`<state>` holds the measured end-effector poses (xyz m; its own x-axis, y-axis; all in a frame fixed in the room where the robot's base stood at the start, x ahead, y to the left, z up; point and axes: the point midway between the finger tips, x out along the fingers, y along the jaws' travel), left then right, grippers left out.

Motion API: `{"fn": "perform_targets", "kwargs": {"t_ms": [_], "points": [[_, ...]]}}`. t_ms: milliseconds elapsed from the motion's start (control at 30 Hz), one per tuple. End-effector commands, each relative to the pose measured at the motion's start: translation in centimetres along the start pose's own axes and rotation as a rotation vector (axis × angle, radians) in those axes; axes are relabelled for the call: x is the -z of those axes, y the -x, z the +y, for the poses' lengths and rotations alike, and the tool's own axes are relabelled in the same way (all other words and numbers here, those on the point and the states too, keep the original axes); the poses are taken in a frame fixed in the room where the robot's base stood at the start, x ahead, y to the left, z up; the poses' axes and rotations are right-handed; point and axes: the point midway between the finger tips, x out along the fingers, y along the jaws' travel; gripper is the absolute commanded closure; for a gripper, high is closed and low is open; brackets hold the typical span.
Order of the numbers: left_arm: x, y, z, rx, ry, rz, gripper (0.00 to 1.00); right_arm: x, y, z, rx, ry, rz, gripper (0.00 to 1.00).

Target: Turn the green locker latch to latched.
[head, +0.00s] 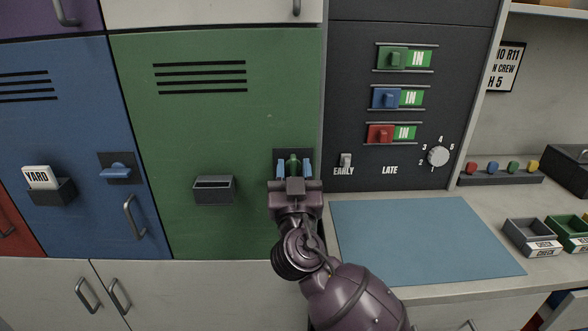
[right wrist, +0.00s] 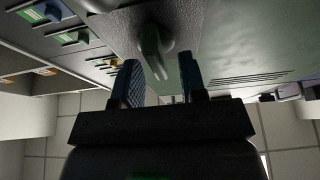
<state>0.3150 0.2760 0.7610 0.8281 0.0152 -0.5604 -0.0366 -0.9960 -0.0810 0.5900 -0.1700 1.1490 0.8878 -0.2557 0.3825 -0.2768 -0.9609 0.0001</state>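The green locker (head: 220,120) has a green latch (head: 293,164) on a dark plate at its right edge. The latch handle looks upright in the head view, partly hidden by my gripper. My right gripper (head: 294,170) is at the latch, with one blue finger on each side of the handle. In the right wrist view, the latch handle (right wrist: 153,52) shows between and beyond the fingertips of my right gripper (right wrist: 158,82), with gaps on both sides. The gripper is open and holds nothing. My left gripper is not in view.
A grey holder (head: 213,189) sticks out left of my gripper. The blue locker (head: 75,110) has a blue latch (head: 118,171) lying level. A dark panel (head: 350,100) with sliders and a dial is to the right, above a counter with a blue mat (head: 425,240).

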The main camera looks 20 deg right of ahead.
Motion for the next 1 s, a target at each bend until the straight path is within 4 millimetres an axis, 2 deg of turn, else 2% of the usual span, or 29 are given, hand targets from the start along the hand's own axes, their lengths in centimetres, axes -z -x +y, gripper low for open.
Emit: {"fn": "perform_targets", "kwargs": {"t_ms": [167,400,433,767,1000], "points": [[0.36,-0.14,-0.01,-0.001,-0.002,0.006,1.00,-0.03,0.02,0.01,0.000,0.000,0.000,0.62],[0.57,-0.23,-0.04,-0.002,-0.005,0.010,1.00,-0.02,0.04,0.00,0.000,0.000,0.000,0.98],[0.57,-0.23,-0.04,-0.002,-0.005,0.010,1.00,-0.02,0.04,0.00,0.000,0.000,0.000,1.00],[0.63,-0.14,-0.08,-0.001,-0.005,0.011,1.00,0.01,0.04,0.01,0.011,0.027,0.000,1.00],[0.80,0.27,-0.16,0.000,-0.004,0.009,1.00,0.06,0.05,-0.08,0.059,0.141,0.000,1.00]]}}
